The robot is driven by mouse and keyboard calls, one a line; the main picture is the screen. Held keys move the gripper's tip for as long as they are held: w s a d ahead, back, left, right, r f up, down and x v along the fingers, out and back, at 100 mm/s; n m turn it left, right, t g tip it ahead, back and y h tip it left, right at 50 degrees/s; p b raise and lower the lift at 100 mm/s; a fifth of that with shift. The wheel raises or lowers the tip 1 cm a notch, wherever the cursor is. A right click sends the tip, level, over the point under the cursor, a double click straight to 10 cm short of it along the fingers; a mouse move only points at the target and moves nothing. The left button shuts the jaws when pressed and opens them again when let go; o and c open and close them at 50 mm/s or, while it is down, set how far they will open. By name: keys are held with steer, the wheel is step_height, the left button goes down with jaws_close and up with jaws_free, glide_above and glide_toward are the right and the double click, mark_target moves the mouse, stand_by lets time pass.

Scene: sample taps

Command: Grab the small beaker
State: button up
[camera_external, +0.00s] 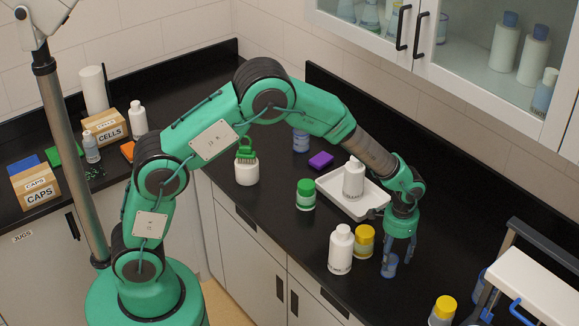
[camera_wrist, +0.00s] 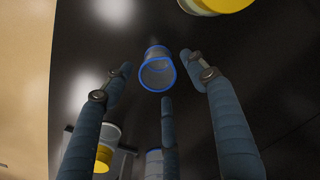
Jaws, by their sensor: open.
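The small beaker (camera_wrist: 157,70) is a clear cup with a blue rim, standing on the black counter. In the wrist view it lies just ahead of my gripper (camera_wrist: 155,85), roughly between the fingertips. My three dark ribbed fingers are spread open, one on the left, one on the right and one below, with nothing held. In the external view my gripper (camera_external: 396,250) points down close above the counter, and the small beaker (camera_external: 389,265) shows under it, partly covered by the fingers. I cannot tell whether any finger touches it.
A white bottle (camera_external: 341,250) and a yellow-lidded jar (camera_external: 364,241) stand close left of the beaker. A white tray (camera_external: 372,203) holding a bottle (camera_external: 353,177) is behind. Another yellow-lidded jar (camera_external: 443,308) and a white rack (camera_external: 535,285) are at right.

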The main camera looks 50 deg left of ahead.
mark_target(388, 265)
steer(key=shift+s+a+f+b, duration=0.1)
steer(key=shift+f+b, duration=0.05)
steer(key=shift+f, duration=1.15)
steer(key=shift+s+f+b, duration=0.1)
steer(key=shift+f+b, duration=0.05)
steer(key=shift+f, duration=1.15)
steer(key=shift+c, duration=0.5)
steer(key=c, duration=0.8)
